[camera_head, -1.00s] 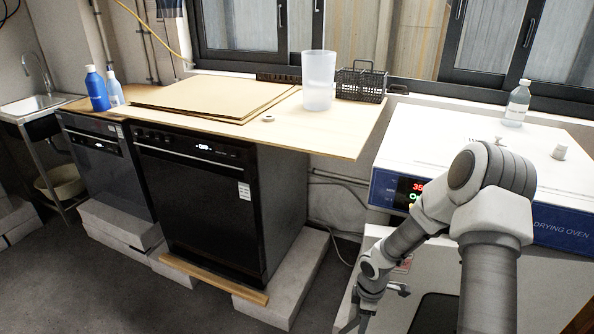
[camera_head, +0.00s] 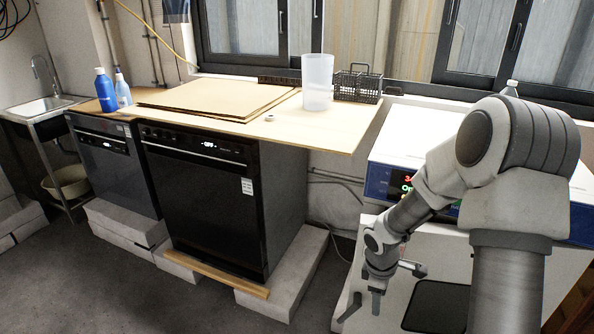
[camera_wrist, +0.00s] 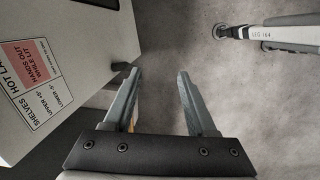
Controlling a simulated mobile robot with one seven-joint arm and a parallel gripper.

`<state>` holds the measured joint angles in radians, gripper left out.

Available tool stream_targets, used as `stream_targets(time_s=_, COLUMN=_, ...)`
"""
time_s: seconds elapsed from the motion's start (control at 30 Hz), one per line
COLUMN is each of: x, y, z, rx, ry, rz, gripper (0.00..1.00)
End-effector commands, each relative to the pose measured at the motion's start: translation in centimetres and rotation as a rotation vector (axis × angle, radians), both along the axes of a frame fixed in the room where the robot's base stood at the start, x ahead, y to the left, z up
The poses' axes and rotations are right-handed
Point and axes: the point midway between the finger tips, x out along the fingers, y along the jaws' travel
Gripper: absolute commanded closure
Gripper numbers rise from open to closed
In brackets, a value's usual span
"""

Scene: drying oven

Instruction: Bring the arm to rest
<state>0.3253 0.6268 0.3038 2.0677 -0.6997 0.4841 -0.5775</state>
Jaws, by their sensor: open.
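My gripper (camera_head: 362,307) hangs at the end of my bent arm, in front of the drying oven (camera_head: 376,180) at the right of the head view. The wrist view shows its two fingers (camera_wrist: 158,98) spread apart with nothing between them. Grey floor shows below and beyond the fingers. A white panel with a red and white "SHELVES HOT" label (camera_wrist: 35,75) is close on the left of the wrist view. My arm hides much of the oven's front and top in the head view.
A black dishwasher (camera_head: 200,205) stands on pale blocks under a wooden worktop (camera_head: 330,132). On the worktop are a clear beaker (camera_head: 317,82), a dark basket (camera_head: 358,86) and a blue bottle (camera_head: 105,92). The floor (camera_head: 110,285) at the front left is clear.

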Motion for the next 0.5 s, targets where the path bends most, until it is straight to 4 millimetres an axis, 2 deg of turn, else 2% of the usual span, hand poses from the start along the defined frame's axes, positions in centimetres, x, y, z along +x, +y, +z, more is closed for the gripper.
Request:
stream_targets(time_s=0.03, x=0.0, y=-0.2, z=2.2, rx=-0.019, ry=-0.027, rz=-0.039, gripper=0.43)
stream_targets(time_s=0.1, x=-0.5, y=-0.4, z=4.8, rx=-0.036, ry=-0.055, rz=-0.100, gripper=0.43)
stream_targets(time_s=0.27, x=-1.9, y=-0.5, z=10.3, rx=-0.057, ry=-0.124, rz=-0.244, gripper=0.43)
stream_targets(time_s=0.5, x=-5.3, y=0.1, z=17.6, rx=-0.036, ry=-0.234, rz=-0.462, gripper=0.43)
